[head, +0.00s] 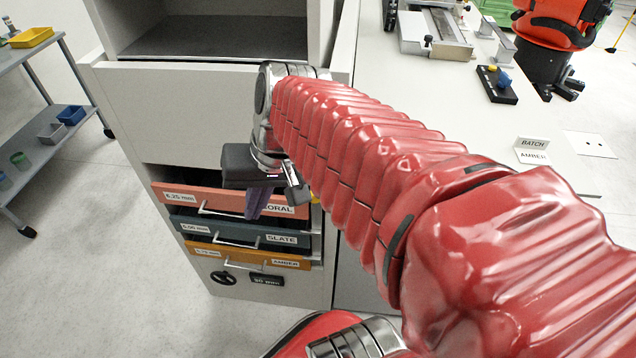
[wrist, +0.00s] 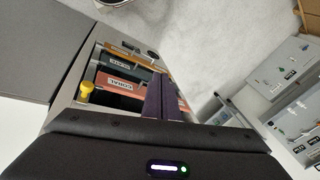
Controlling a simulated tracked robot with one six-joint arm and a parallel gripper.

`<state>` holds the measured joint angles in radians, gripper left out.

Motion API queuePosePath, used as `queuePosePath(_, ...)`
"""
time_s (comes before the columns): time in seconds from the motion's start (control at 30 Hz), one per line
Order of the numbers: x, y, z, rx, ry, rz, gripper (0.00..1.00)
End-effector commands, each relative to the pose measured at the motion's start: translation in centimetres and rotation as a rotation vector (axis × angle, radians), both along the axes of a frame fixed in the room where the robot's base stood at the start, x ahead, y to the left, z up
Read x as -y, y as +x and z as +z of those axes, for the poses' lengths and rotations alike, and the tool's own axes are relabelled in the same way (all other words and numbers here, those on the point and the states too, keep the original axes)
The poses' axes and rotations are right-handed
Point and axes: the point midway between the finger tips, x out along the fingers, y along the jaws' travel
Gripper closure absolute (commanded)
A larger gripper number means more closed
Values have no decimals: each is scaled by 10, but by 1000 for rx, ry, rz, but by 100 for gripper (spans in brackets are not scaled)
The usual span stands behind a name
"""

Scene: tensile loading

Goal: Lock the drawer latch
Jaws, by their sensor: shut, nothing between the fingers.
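The drawer cabinet has a coral drawer (head: 185,197), a slate drawer (head: 190,226) and an amber drawer (head: 215,251), stacked top to bottom with pale bar handles. A yellow knob (wrist: 86,88) stands at the cabinet edge by the coral drawer in the wrist view. Only a sliver of yellow (head: 315,197) shows there in the head view. I cannot tell whether this knob is the latch, or its locked state. My gripper (head: 253,212) is shut and empty, its purple fingers in front of the coral drawer. In the wrist view the fingers (wrist: 163,82) are right of the knob, apart from it.
A black round handwheel (head: 222,278) and a dark label plate (head: 266,281) sit below the amber drawer. The white bench (head: 395,90) lies to the right, a grey shelf cart (head: 40,158) to the left. Floor is clear left of the cabinet.

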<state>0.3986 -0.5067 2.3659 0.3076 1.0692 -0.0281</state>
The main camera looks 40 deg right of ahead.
Motion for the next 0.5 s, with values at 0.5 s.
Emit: queuePosePath(0.5, 98, 16, 6, -40, 308, -388, 100)
